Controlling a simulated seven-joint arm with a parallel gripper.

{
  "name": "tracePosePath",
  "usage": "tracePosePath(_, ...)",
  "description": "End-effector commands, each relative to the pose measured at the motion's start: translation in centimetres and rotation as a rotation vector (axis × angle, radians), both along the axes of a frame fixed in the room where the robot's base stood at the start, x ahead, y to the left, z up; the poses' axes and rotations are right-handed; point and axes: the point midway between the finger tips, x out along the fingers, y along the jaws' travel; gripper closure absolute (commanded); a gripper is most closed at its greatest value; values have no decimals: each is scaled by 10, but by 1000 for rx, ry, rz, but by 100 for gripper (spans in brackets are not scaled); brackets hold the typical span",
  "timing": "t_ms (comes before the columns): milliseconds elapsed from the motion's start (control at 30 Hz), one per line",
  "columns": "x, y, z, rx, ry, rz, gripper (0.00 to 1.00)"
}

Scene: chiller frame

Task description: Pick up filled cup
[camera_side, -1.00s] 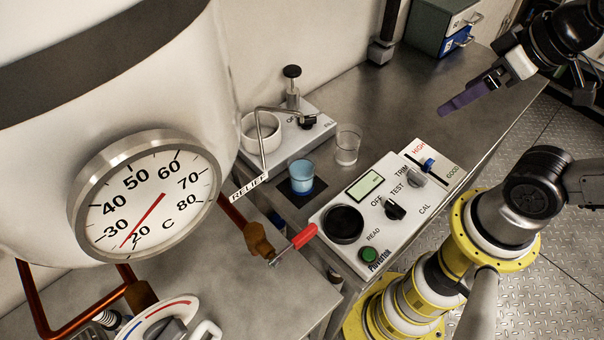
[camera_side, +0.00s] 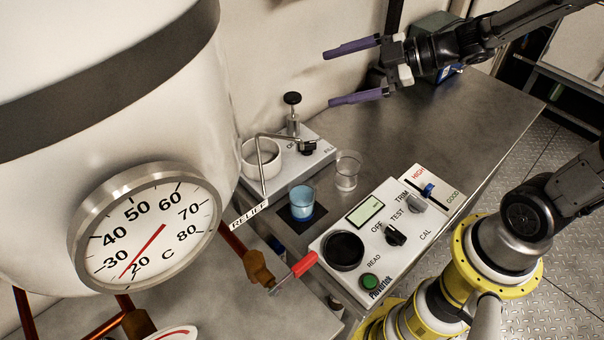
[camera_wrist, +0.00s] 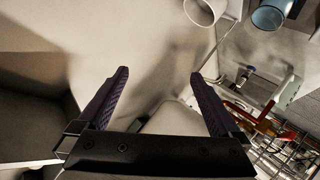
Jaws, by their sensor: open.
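The filled cup (camera_side: 302,203) is a small clear cup with blue liquid. It stands upright on a dark square pad beside the meter box in the side view. A clear, seemingly empty cup (camera_side: 347,172) stands behind it to the right. My gripper (camera_side: 328,79) is open and empty, high above the back of the bench, its purple fingers pointing left. It is well apart from both cups. In the wrist view the open fingers (camera_wrist: 159,73) have nothing between them. A bluish round vessel (camera_wrist: 270,15) shows at the top right edge; I cannot tell for sure which cup it is.
The meter box (camera_side: 375,235) with knobs lies right of the filled cup. A filling station (camera_side: 290,155) with a bent pipe and white ring stands behind it. A large white tank (camera_side: 110,100) with a gauge (camera_side: 148,225) fills the left. A red-handled valve (camera_side: 297,270) juts out in front.

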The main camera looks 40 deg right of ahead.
Motion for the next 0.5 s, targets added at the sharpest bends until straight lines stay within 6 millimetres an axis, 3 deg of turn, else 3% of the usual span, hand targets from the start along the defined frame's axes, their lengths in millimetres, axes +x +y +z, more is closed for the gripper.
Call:
tracePosePath(33,-8,4,-29,42,73,86,0)
tracePosePath(200,-54,11,-93,237,286,319,0)
tracePosePath(333,-75,0,-127,336,401,336,0)
tracePosePath(500,-79,-13,-147,399,456,279,0)
